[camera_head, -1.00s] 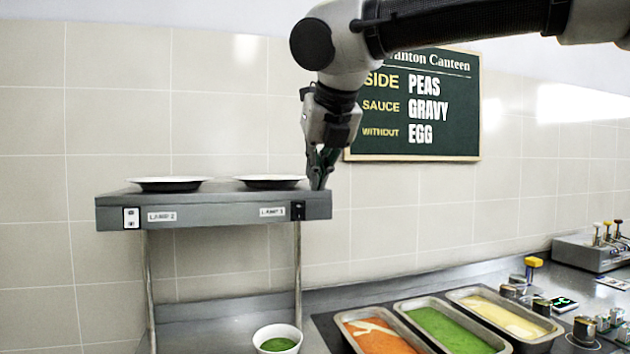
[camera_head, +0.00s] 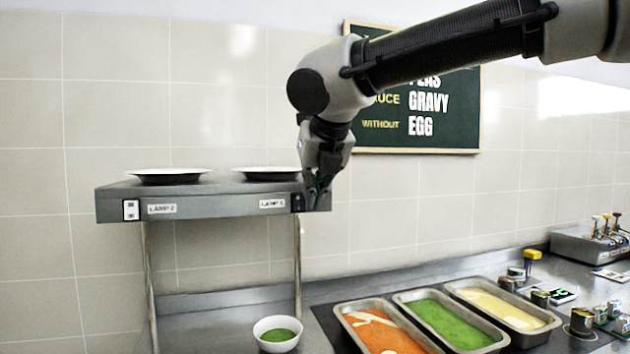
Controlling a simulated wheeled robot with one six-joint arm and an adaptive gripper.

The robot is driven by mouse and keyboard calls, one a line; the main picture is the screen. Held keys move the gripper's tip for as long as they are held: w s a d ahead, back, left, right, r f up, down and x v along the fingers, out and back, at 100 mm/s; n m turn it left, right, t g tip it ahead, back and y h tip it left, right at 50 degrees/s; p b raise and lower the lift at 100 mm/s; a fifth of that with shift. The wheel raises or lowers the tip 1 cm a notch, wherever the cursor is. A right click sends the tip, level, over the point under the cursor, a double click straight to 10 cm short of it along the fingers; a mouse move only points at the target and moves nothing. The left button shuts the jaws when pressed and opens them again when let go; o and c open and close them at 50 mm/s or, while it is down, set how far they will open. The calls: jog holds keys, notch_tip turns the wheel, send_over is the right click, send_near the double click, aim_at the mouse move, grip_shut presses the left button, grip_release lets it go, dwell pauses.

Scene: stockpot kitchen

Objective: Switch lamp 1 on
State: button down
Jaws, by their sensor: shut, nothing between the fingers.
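The lamp 1 switch (camera_head: 297,202) is a small black rocker at the right end of the grey shelf's (camera_head: 232,208) front edge, beside the label "LAMP 1" (camera_head: 271,203). My gripper (camera_head: 318,200) is shut and empty. Its fingertips are at the shelf's right end, just right of the switch; I cannot tell whether they touch it or the shelf. The lamp 2 switch (camera_head: 130,210) is white, at the shelf's left end beside the label "LAMP 2" (camera_head: 162,208). No lamp glow shows under the shelf.
Two plates (camera_head: 170,175) sit on the shelf. Below are a white bowl of green food (camera_head: 278,334) and several food trays (camera_head: 450,326). Small controls (camera_head: 582,320) stand at the right. A menu board (camera_head: 462,110) hangs behind my arm.

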aim_at(303, 200)
jog(key=shift+w+a+f, duration=0.3)
jog(key=shift+w+f, duration=0.4)
jog(key=shift+w, duration=0.45)
jog(key=shift+w+a+f, duration=0.35)
jog(key=shift+w+f, duration=0.4)
jog(key=shift+w, duration=0.35)
jog(key=shift+w+a+f, duration=0.3)
jog(key=shift+w+f, duration=0.4)
jog(key=shift+w, duration=0.45)
jog(key=shift+w+f, duration=0.15)
jog(key=shift+w, duration=0.1)
jog(key=shift+a, duration=0.1)
jog(key=shift+r, duration=0.85)
